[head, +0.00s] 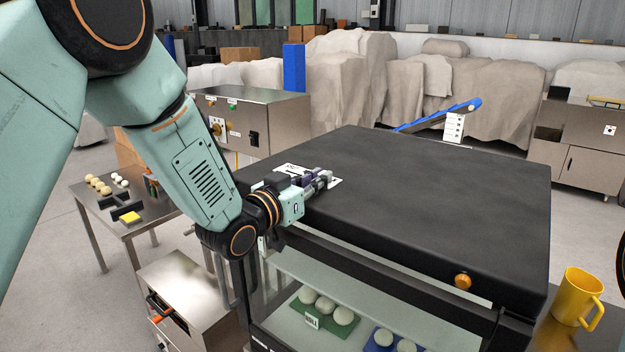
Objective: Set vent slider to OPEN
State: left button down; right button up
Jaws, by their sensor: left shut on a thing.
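The black-topped cabinet (430,190) with a glass front fills the middle of the head view. A white label plate (290,169) with dark markings lies on its top near the left edge. My left gripper (322,181) is low over this plate, shut on the vent slider. The fingers and wrist cover the slider and part of the plate, so its setting cannot be read. A small purple part shows at the fingers; I cannot tell whether it belongs to the slider. My right gripper is not in view.
Dough balls on a green tray (349,331) and a blue tray (370,347) sit behind the glass. An orange knob (463,282) is on the cabinet's front edge. A yellow mug (580,298) stands at right. A steel table (88,207) is at left. The cabinet top's right side is clear.

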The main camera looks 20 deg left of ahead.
pick_arm(q)
jog(key=shift+s+d, duration=0.1)
jog(key=shift+d, duration=0.15)
jog(key=shift+a, duration=0.2)
jog(key=c, duration=1.8)
grip_release()
jog(key=shift+d, duration=0.1)
jog(key=o, duration=0.4)
jog(key=shift+s+d+r, duration=0.1)
jog(key=shift+s+d, duration=0.1)
jog(key=shift+o, duration=0.2)
jog(key=shift+w+a, duration=0.15)
jog(key=shift+a, duration=0.25)
jog(key=v, duration=1.2)
